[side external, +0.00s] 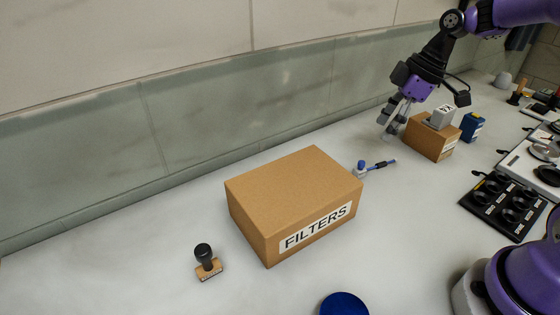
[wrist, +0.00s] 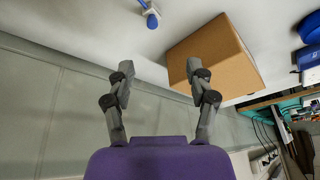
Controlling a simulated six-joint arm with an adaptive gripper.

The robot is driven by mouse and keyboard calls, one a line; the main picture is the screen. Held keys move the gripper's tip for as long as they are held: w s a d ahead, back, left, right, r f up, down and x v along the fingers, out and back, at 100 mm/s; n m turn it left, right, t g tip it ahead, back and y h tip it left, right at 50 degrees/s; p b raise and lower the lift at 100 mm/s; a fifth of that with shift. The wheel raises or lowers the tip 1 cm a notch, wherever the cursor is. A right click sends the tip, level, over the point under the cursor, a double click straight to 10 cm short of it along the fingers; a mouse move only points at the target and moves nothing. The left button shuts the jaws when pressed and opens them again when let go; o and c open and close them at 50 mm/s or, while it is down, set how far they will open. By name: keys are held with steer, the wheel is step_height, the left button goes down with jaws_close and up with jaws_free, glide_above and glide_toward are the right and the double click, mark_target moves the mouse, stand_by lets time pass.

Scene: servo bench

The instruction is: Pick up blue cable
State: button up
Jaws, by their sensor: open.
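A short blue piece with dark parts (side external: 381,164), probably the blue cable, lies on the bench just right of the large box in the side view. A small clear bottle with a blue cap (side external: 361,168) stands at its left end. In the wrist view a blue-capped thing (wrist: 152,20) shows near the top edge, with a bit of blue (wrist: 142,3) cut off by the frame; I cannot tell which bit is cable. My gripper (side external: 388,125) is open and empty, above the bench and behind the cable; its spread fingers (wrist: 159,68) also show in the wrist view.
A large FILTERS box (side external: 290,195) stands beside the cable. A smaller box (side external: 432,139) with a grey-white block on top stands right of my gripper. A stamp (side external: 206,263) is at the front left. The tiled wall runs behind; bench between gripper and cable looks clear.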

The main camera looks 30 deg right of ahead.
mark_target(363, 162)
steer(key=shift+n+y, duration=0.3)
steer(key=shift+n, duration=0.3)
steer(key=x, duration=0.4)
steer(key=d+x, duration=0.1)
steer(key=x, duration=0.2)
steer(key=d+x, duration=0.1)
steer(key=x, duration=0.3)
steer(key=shift+w+f, duration=0.1)
steer(key=shift+f, duration=0.6)
jaws_close()
